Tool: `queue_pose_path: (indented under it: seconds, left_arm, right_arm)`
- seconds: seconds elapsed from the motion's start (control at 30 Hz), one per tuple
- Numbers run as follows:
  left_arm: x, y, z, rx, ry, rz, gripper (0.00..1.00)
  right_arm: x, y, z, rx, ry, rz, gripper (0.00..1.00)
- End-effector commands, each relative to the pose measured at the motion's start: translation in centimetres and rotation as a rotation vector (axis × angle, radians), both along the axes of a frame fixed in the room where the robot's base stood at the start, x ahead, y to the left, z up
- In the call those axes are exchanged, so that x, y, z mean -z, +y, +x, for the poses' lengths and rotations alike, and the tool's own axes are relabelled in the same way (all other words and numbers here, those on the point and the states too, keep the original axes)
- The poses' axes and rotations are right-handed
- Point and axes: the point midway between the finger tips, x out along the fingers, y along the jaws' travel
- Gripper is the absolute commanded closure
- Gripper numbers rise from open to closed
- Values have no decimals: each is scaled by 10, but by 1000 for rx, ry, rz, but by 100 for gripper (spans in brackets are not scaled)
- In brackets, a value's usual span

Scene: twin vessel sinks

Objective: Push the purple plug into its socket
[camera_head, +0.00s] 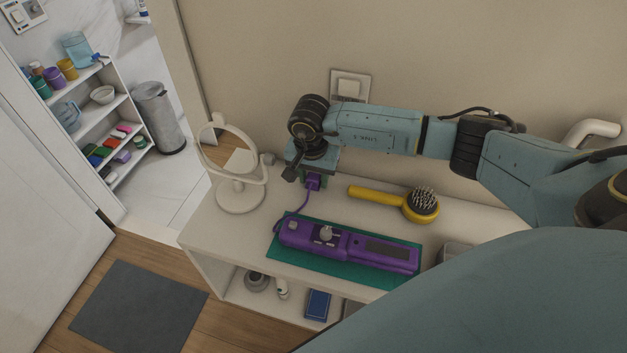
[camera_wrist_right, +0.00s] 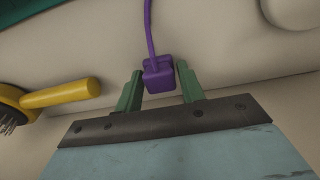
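The purple plug (camera_head: 313,183) is under my right gripper (camera_head: 312,172), near the back wall above the white counter. In the right wrist view the plug (camera_wrist_right: 159,75) sits between the two green fingertips (camera_wrist_right: 160,82), which appear to touch it on both sides. Its purple cord (camera_wrist_right: 150,28) runs away from it; in the head view the cord curves down to a long purple appliance (camera_head: 350,249) on a teal mat (camera_head: 285,266). A white wall plate (camera_head: 349,88) is behind my arm; I cannot tell whether it is the socket. My left gripper is not in view.
A yellow-handled brush (camera_head: 378,195) lies right of the plug; a round mirror (camera_head: 240,195) stands to the left. The counter (camera_head: 215,262) has an open shelf below with several small items.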

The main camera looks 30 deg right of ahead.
Motion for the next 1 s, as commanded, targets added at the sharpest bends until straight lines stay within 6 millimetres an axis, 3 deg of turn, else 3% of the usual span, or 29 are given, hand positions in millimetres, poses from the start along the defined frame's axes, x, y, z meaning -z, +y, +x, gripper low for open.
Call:
queue_pose_path:
  seconds: [0.03,0.2,0.47,1.0]
  left_arm:
    - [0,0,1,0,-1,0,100]
    - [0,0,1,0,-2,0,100]
    - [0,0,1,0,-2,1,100]
    - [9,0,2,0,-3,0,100]
  right_arm:
    - [0,0,0,0,0,0,68]
    - [0,0,0,0,0,0,88]
    - [-4,0,1,0,-2,1,88]
    - [-93,0,1,0,-3,0,88]
